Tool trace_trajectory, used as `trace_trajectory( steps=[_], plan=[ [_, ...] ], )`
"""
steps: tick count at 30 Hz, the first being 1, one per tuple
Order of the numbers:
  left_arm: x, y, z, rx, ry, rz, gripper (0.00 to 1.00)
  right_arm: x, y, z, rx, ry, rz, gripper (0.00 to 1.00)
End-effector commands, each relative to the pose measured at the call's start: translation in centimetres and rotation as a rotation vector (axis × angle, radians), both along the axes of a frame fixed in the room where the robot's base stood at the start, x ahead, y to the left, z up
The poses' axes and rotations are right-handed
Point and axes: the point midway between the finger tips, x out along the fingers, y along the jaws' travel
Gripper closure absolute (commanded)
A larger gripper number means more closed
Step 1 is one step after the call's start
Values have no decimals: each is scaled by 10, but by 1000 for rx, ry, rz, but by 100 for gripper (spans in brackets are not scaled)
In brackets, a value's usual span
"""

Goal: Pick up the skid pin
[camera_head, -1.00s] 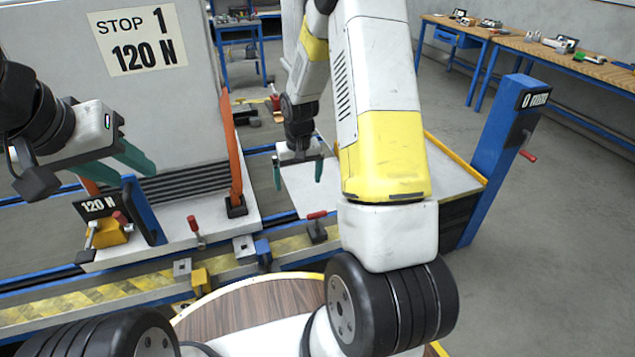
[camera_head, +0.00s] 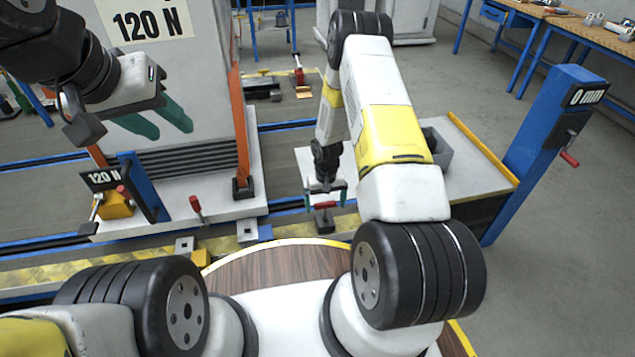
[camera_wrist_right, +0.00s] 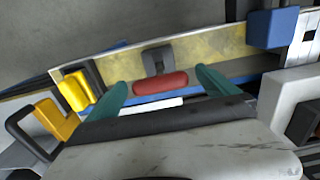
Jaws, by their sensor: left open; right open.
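A short red grip on a dark block, which looks like the skid pin (camera_head: 325,205), stands at the near edge of the pale plate in the head view. My right gripper (camera_head: 325,195) points down over it, with a green finger on either side of the red grip. In the right wrist view the red grip (camera_wrist_right: 160,83) lies crosswise between the two open fingertips (camera_wrist_right: 162,80); no contact is clear. My left gripper (camera_head: 170,132) is open and empty, high at the left in front of the grey "120 N" block (camera_head: 190,80).
A blue post marked "0 mm" (camera_head: 548,140) stands at the right. A grey open box (camera_head: 437,150) is behind my right arm. Yellow-striped rail (camera_head: 60,275) runs along the front.

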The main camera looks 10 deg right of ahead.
Motion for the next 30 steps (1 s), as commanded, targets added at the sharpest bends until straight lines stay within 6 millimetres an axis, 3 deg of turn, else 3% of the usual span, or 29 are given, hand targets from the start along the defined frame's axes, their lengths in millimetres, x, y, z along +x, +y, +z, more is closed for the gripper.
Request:
trace_trajectory(
  steps=[3,10,21,30],
  plan=[
    [0,0,0,0,0,0,59,1,-1,-10,-1,-1,-2,2],
    [0,0,0,0,0,0,59,1,-1,-11,0,-2,-2,2],
    [0,0,0,0,0,0,59,1,-1,-11,0,-2,-2,72],
    [0,0,0,0,0,0,59,1,-1,-9,0,-3,-2,73]
  ],
)
